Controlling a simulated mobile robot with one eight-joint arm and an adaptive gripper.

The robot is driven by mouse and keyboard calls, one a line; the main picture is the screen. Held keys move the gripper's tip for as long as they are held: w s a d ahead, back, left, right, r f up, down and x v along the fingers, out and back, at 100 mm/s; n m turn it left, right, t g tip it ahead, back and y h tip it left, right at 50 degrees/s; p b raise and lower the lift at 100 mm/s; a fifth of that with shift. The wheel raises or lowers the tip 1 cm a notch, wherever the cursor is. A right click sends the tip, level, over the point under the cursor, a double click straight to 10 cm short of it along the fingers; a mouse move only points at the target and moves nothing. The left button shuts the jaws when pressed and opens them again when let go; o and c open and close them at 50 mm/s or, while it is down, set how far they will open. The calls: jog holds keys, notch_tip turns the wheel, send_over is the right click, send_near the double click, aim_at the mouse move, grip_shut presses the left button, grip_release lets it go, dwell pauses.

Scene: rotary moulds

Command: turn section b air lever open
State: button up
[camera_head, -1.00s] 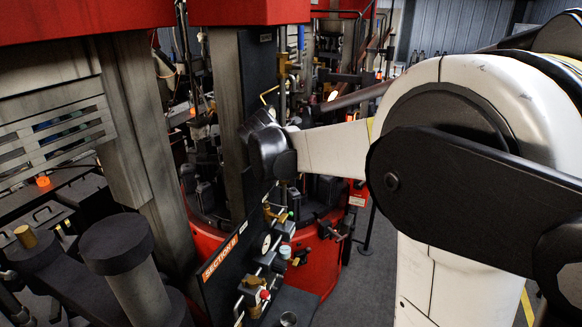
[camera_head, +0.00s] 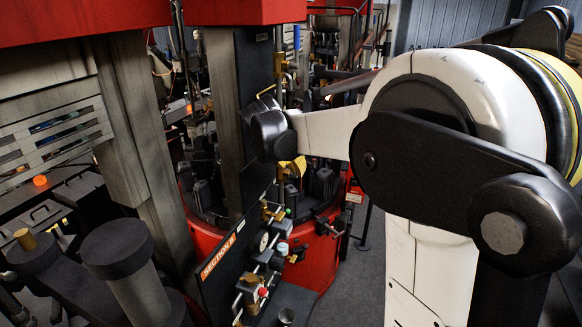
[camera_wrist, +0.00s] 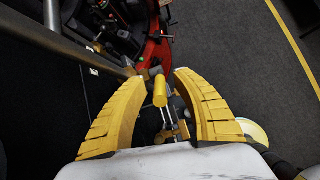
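The Section B panel is a dark upright board with an orange label (camera_head: 218,258), at lower centre in the head view. Valves, a round gauge (camera_head: 264,241) and brass fittings are mounted along it. In the wrist view a yellow-handled lever (camera_wrist: 160,91) stands between my gripper's two yellow curved fingers. My gripper (camera_wrist: 158,78) is open, with gaps on both sides of the handle. Silver rods run from the handle toward brass fittings below. In the head view my gripper (camera_head: 292,168) shows only as a small yellow patch under my black arm joint; the lever cannot be made out there.
A grey column (camera_head: 228,130) stands behind the panel. A red round machine base (camera_head: 310,245) lies beyond it. A grey pipe (camera_wrist: 75,45) runs close to the left finger in the wrist view. Open dark floor (camera_wrist: 235,50) with a yellow line lies right.

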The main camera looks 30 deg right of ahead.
jog(key=v, duration=1.2)
jog(key=shift+c, duration=0.5)
